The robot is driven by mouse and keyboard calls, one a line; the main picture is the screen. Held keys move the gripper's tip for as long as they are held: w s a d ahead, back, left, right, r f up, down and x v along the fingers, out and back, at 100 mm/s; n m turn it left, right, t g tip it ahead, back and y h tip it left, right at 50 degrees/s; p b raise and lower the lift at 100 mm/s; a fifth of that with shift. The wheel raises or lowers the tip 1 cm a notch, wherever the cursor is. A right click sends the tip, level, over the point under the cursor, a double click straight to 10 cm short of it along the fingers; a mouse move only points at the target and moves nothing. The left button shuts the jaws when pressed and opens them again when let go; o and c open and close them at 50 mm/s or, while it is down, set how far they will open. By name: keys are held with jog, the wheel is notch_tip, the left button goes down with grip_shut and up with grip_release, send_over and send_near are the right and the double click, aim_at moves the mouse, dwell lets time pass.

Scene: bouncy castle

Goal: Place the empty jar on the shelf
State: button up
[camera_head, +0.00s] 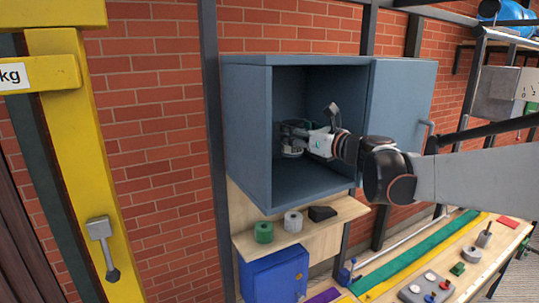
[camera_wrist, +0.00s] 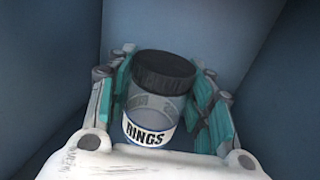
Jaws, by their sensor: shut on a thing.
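The jar (camera_wrist: 152,108) is clear, with a black lid and a white band reading "RINGS"; no contents can be made out. In the wrist view it sits between the teal pads of my gripper (camera_wrist: 167,88), which is shut on it. In the head view my gripper (camera_head: 293,138) reaches into the open blue-grey cabinet (camera_head: 246,130), above its floor. The jar is small and partly hidden there, so I cannot tell its contact with the floor. A wooden shelf (camera_head: 345,208) is below the cabinet.
The cabinet door (camera_head: 405,95) stands open at the right, close to my arm. A green roll (camera_head: 264,232), a grey roll (camera_head: 293,221) and a black block (camera_head: 321,213) sit on the wooden shelf. The visible cabinet floor (camera_head: 310,188) is clear.

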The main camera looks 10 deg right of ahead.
aim_at(300, 154)
notch_tip(300, 154, down, 6)
jog(key=shift+f+p, duration=0.1)
jog(key=shift+p, duration=0.4)
jog(key=o, duration=1.1)
jog(key=shift+f, duration=0.1)
jog(key=shift+c, duration=0.2)
jog(key=v, duration=1.2)
jog(key=shift+s, duration=0.1)
